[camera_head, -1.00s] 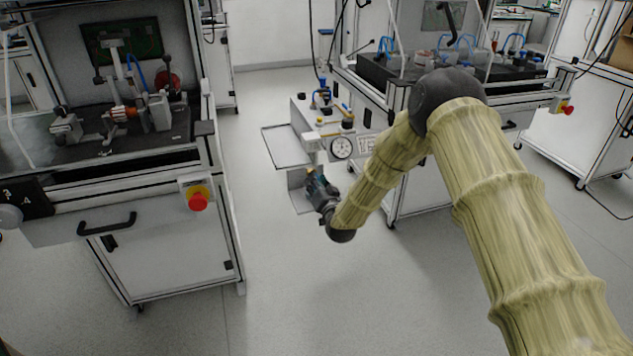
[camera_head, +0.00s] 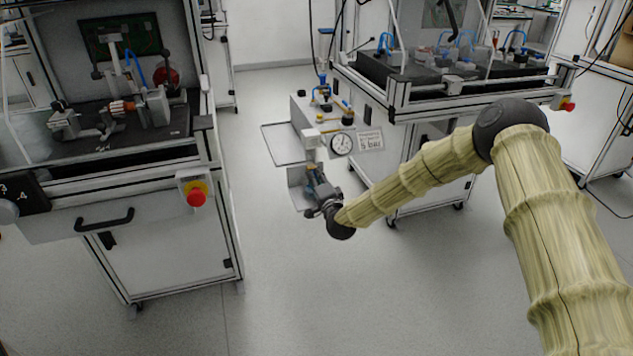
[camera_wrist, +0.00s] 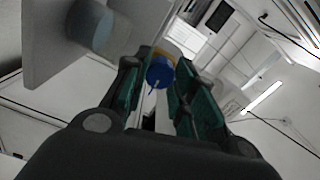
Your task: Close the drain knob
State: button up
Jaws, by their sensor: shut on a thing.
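In the head view my gripper (camera_head: 314,178) is below the pressure gauge (camera_head: 342,145), at the front of the air unit. The knob is hidden there behind my fingers. How far the knob is turned cannot be told.
A plate (camera_wrist: 50,55) with a clear round bowl (camera_wrist: 95,27) is close to my left finger in the wrist view. A workbench with a red stop button (camera_head: 196,197) stands left. Another bench (camera_head: 450,95) stands behind my arm. The floor between is clear.

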jog(key=shift+f+m, duration=0.1)
jog(key=shift+m, duration=0.3)
jog(key=o, duration=1)
jog(key=shift+o, duration=0.2)
jog(key=shift+s, duration=0.1)
jog(key=v, duration=1.2)
